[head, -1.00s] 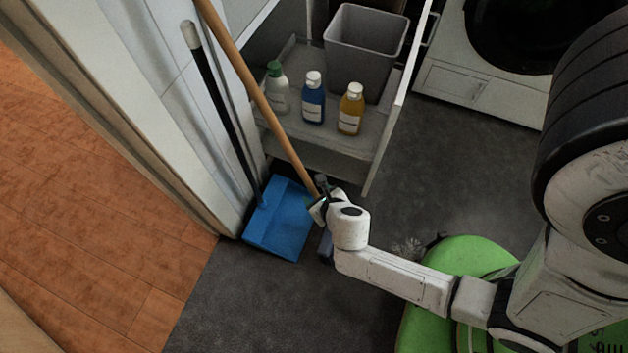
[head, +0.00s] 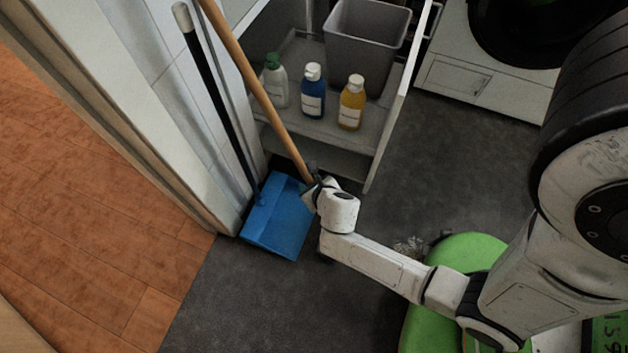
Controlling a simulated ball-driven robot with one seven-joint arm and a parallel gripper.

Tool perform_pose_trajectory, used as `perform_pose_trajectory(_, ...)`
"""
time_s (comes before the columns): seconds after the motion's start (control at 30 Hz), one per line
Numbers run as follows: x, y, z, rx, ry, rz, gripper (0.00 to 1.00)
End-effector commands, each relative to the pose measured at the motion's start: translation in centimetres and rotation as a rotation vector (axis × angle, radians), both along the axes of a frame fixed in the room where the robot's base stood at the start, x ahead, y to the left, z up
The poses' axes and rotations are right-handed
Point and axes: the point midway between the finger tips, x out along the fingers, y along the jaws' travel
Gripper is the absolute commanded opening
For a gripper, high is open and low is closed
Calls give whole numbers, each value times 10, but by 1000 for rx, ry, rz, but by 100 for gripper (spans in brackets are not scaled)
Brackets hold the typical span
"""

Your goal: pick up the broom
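The broom's long wooden handle (head: 255,85) leans diagonally from the top edge down to my gripper (head: 311,186), in front of the open cabinet. My gripper is at the low end of the visible handle, with its dark fingers around or right beside it. The wrist hides the contact, so I cannot tell whether the fingers are closed on the handle.
A blue dustpan (head: 279,222) with a black handle (head: 214,110) stands left of my gripper, close to the door frame. Several bottles and a grey bin (head: 365,45) sit on the pulled-out shelf (head: 350,150). Dark floor is clear to the right.

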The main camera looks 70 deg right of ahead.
Motion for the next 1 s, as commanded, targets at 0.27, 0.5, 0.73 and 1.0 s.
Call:
perform_pose_trajectory(0.27,0,0,0,0,0,0,12)
perform_pose_trajectory(0.5,0,0,0,1,0,1,0)
perform_pose_trajectory(0.73,1,0,1,-1,-3,1,0)
perform_pose_trajectory(1.0,2,0,4,-1,-2,2,0)
